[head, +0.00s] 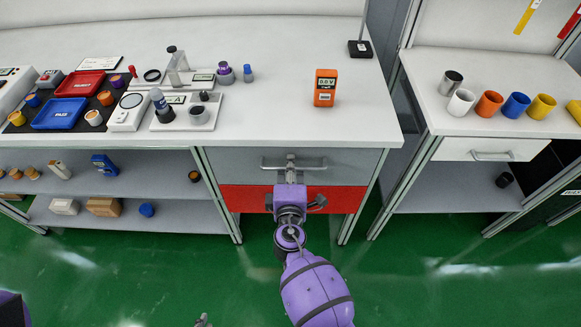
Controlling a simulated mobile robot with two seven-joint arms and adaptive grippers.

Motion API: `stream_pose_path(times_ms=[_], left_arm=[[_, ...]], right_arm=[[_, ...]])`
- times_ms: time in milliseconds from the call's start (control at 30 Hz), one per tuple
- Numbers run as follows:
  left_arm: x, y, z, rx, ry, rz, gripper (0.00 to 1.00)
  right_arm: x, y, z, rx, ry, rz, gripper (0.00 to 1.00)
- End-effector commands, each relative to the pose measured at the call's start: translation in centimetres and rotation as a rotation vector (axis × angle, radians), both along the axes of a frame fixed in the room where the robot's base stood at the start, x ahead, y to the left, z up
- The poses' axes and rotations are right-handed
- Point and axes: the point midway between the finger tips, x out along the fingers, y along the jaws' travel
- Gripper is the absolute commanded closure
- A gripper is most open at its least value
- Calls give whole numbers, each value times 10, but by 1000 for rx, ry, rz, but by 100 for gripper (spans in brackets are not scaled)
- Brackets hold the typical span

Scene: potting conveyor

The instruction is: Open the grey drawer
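The grey drawer (350,161) is under the white worktop, above a red drawer (345,198). Its front looks flush with the frame, so it appears shut. A metal bar handle (312,164) runs across its front. My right gripper (291,163) is at the middle of this handle, its fingertips overlapping the bar in the head view. Whether the fingers are closed around the bar cannot be told from above. A small grey tip at the bottom edge appears to be part of my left gripper (203,321), mostly out of frame, away from the drawer.
The worktop (260,120) above holds an orange meter (325,88), trays and small parts. Open shelves (150,185) stand left of the drawers. A second bench (450,115) with several cups stands at the right. Green floor in front is clear.

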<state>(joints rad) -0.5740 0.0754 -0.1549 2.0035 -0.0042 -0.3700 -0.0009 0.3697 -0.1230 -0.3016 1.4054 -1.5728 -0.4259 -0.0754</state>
Motion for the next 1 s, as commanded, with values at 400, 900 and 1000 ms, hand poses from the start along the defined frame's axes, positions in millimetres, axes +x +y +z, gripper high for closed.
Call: stream_pose_path(times_ms=[400, 900, 1000], left_arm=[[5, 0, 1, 0, -8, -3, 100], [10, -1, 2, -1, -17, -5, 100], [8, -1, 2, -1, -15, -5, 100]], right_arm=[[1, 0, 0, 1, 0, 0, 92], [1, -1, 0, 1, 0, 0, 100], [1, -4, 0, 1, 0, -1, 100]])
